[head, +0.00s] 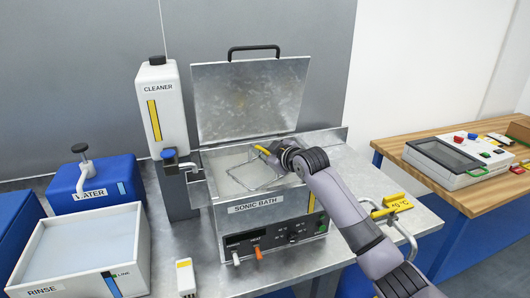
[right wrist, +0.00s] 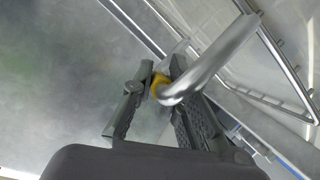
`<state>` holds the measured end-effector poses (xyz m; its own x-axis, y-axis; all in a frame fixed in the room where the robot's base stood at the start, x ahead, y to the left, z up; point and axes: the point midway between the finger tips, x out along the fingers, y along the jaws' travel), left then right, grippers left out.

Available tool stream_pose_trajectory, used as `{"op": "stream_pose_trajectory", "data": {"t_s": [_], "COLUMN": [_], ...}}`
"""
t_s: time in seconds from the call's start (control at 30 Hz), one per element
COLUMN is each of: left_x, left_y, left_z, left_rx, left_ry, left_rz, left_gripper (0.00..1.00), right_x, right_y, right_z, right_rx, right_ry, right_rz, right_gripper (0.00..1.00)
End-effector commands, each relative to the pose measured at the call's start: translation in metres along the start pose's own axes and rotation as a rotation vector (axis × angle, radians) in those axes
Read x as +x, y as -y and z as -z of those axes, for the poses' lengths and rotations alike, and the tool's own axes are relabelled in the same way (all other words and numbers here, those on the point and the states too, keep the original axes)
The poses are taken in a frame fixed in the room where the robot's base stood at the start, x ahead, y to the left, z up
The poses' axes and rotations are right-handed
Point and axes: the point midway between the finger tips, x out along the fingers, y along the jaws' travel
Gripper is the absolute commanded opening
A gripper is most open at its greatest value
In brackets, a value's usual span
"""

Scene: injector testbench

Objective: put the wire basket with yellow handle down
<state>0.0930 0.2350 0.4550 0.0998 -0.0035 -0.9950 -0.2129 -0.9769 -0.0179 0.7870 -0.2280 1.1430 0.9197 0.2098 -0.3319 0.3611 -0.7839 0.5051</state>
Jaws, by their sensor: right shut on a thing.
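The wire basket (head: 243,182) hangs in the mouth of the open sonic bath (head: 256,207), with thin wires showing inside the tank; whether it touches the bottom cannot be told. My right gripper (head: 272,152) is shut on its yellow handle (head: 262,149), over the bath's back right part. In the right wrist view, the right gripper (right wrist: 157,92) has a finger on each side of the yellow grip (right wrist: 159,84). A thick metal bar (right wrist: 215,58) rises from there, and basket wires (right wrist: 272,102) show at the right. My left gripper is not in view.
The bath's lid (head: 250,98) stands open behind. The cleaner dispenser (head: 163,112) is close at the left. The water container (head: 97,182) and rinse tank (head: 80,250) stand further left.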

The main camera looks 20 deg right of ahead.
Motion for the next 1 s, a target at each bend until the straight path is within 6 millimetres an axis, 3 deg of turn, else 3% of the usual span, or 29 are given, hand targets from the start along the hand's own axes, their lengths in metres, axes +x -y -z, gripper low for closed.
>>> {"op": "stream_pose_trajectory", "data": {"t_s": [0.5,0.53,0.6,0.83,1.0], "left_x": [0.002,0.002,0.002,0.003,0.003], "left_y": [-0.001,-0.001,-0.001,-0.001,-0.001], "left_z": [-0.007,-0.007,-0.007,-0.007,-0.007], "left_rx": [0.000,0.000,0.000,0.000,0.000], "left_ry": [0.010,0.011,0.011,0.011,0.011], "left_rz": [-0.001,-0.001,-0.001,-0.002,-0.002], "left_gripper": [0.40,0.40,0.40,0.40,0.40], "right_x": [0.004,0.005,0.006,0.006,0.007], "right_y": [0.007,0.010,0.011,0.012,0.013], "right_z": [-0.011,-0.014,-0.015,-0.017,-0.017], "right_rx": [0.004,0.005,0.006,0.010,0.010], "right_ry": [0.002,0.008,0.011,0.014,0.014], "right_rz": [0.002,0.007,0.009,0.013,0.014], "right_gripper": [0.00,0.14,0.19,0.34,0.34]}}
